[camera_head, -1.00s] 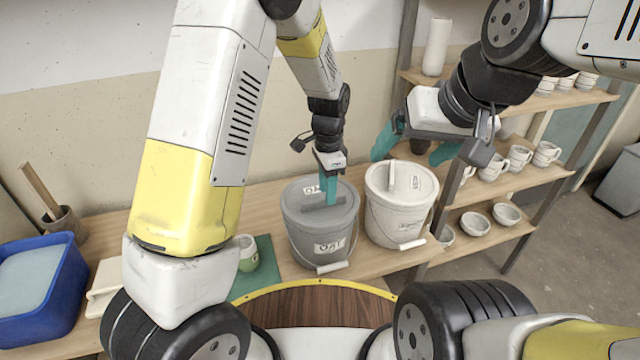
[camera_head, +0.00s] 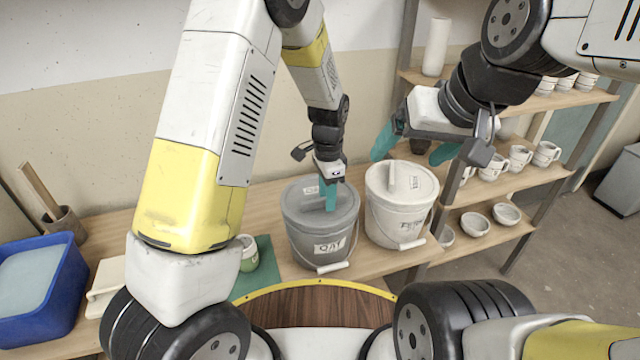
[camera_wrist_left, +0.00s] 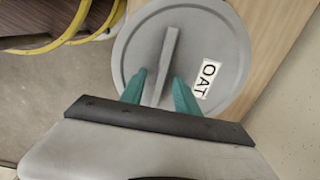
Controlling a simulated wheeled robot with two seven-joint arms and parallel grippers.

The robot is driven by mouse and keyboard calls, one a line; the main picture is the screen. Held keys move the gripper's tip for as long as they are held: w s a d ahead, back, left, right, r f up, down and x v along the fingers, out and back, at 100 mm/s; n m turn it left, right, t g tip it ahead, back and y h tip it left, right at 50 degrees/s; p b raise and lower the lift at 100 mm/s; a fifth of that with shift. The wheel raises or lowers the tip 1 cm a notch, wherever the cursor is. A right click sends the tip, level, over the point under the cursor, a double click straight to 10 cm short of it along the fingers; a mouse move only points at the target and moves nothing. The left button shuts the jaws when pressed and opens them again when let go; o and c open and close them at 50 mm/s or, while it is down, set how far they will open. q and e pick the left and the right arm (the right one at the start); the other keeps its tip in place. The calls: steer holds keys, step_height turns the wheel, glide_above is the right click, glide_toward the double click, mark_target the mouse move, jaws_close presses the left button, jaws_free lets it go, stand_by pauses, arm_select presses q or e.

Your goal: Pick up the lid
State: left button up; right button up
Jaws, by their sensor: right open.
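A grey bucket (camera_head: 305,240) labelled OAT stands on the bench with its round grey lid (camera_head: 297,205) on top. The lid has a raised bar handle, which shows in the left wrist view (camera_wrist_left: 169,50). My left gripper (camera_head: 331,196) is over the lid; in the left wrist view its teal fingers (camera_wrist_left: 160,93) stand apart on either side of the handle, with gaps visible. A white bucket (camera_head: 392,222) with its own white lid (camera_head: 415,180) and bar handle stands to the right. My right gripper (camera_head: 412,150) is open and empty above the white bucket.
A green mat (camera_head: 262,270) with a small cup (camera_head: 248,256) lies left of the grey bucket. A blue tub (camera_head: 45,290) is at far left. A shelf (camera_head: 500,215) with mugs and bowls stands at right. The two buckets are close together.

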arm_select(q)
jaws_close()
steer(key=shift+r, duration=0.1)
stand_by(0.3)
